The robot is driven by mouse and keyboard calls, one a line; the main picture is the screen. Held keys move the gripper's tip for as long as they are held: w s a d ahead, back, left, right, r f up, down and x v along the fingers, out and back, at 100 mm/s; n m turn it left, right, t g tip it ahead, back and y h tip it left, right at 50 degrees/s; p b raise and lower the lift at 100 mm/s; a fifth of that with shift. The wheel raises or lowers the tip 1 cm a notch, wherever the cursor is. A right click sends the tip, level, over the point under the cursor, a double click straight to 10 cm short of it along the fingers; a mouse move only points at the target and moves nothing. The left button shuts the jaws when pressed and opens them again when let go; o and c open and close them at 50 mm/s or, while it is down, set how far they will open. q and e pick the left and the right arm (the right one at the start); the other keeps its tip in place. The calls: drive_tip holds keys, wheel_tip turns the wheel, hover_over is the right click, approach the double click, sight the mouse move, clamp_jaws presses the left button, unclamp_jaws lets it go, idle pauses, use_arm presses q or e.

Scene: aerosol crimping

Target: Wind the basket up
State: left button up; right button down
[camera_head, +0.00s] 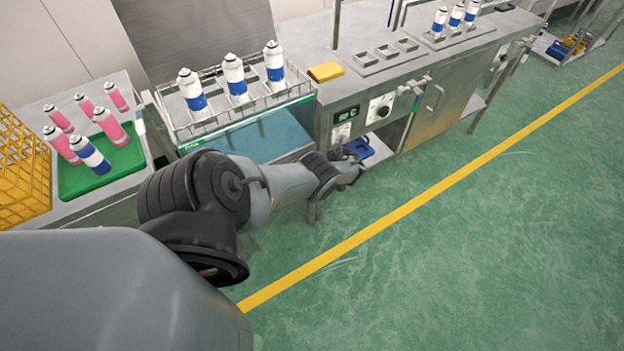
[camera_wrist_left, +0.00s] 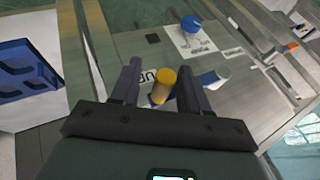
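The wire basket (camera_head: 216,120) holds white, blue-banded cans (camera_head: 235,76) above the blue-green water tank (camera_head: 265,140) in the head view. In the left wrist view, a yellow cylindrical grip (camera_wrist_left: 162,86) lies between the fingers of my left gripper (camera_wrist_left: 160,88). A blue and white bar runs to the right from behind it. The fingers are open; I see a gap on the left side, and cannot tell whether the right finger touches the grip. In the head view, my left gripper (camera_head: 350,172) is low in front of the bench, its fingertips unclear. My right gripper is not in view.
A blue container (camera_head: 359,148) sits low behind my gripper. A green tray (camera_head: 100,165) of cans and a yellow crate (camera_head: 22,165) are left. The floor is clear.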

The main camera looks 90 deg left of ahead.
use_arm(q)
drive_tip(key=shift+r, duration=0.1)
drive_tip(key=shift+w+d+r, duration=0.1)
drive_tip(key=shift+r, duration=0.15)
drive_tip(key=p+v, duration=0.4)
drive_tip(key=v, duration=0.6)
